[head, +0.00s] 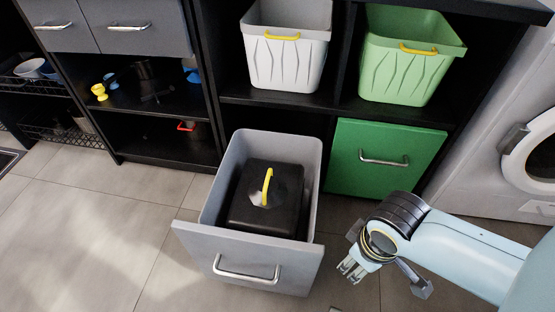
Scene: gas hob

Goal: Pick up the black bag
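The black bag (268,197) sits inside an open grey drawer (250,258). It has a dark boxy body and a yellow handle (267,186) standing up on its top. The drawer's walls surround the bag, so its lower part is hidden. My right gripper (350,268) is to the right of the drawer's front, apart from the bag. Its fingers point down and to the left, and nothing shows between them, but how far apart they are is too small to tell. My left gripper is not in the head view.
A white bin (286,62) and a light green bin (408,75) stand on the shelf above. A closed green drawer (383,162) is right of the open one. A washing machine (520,150) stands at the right. The tiled floor (95,225) at the left is clear.

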